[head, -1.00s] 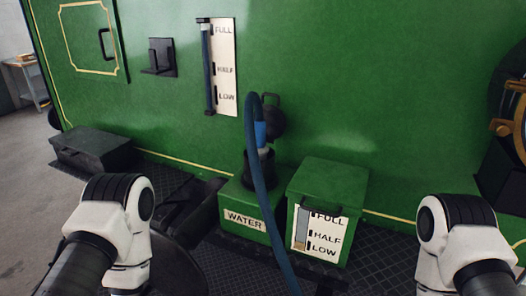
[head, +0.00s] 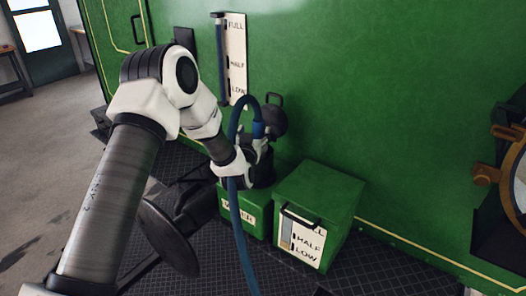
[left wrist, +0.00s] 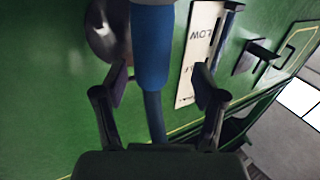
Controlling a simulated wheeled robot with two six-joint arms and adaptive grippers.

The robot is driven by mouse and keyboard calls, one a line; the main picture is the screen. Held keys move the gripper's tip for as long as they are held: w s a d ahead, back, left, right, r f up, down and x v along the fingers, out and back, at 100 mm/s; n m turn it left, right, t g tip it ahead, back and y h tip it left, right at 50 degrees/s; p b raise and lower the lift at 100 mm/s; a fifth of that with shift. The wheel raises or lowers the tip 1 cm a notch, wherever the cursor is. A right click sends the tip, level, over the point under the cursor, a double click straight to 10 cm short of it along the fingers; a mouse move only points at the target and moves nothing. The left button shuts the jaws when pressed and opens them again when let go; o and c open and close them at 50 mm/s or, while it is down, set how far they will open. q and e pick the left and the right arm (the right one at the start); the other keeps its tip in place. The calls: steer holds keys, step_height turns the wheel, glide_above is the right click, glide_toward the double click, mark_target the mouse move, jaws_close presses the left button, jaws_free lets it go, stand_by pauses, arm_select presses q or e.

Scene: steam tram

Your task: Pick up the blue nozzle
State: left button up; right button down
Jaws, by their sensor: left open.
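The blue nozzle (head: 259,129) is upright at the end of a curved blue hose, above the dark filler of the green WATER box. It also shows in the left wrist view (left wrist: 152,45), large and near the top centre. My left gripper (head: 262,148) is at the nozzle, just below its blue part. In the left wrist view its two fingers (left wrist: 160,82) are open, one on each side of the nozzle and hose line, with gaps on both sides. My left wrist hides part of the filler. My right gripper is out of view.
The blue hose (head: 242,225) passes close by my left wrist and runs down to the floor. A round dark lid (head: 273,118) stands open behind the nozzle. A green box (head: 318,195) with a level gauge stands to the right. The green tram wall is close behind.

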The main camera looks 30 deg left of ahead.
mark_target(258, 128)
arm_select(q)
steer(key=w, duration=0.1)
steer(key=w+r+p, duration=0.1)
steer(key=w, duration=0.1)
steer(key=shift+w+f, duration=0.25)
steer(key=shift+a, duration=0.15)
steer(key=shift+s+a, duration=0.1)
steer(key=shift+a, duration=0.1)
steer(key=c, duration=1.1)
jaws_close()
steer(key=shift+d, duration=0.15)
steer(key=shift+r, duration=0.15)
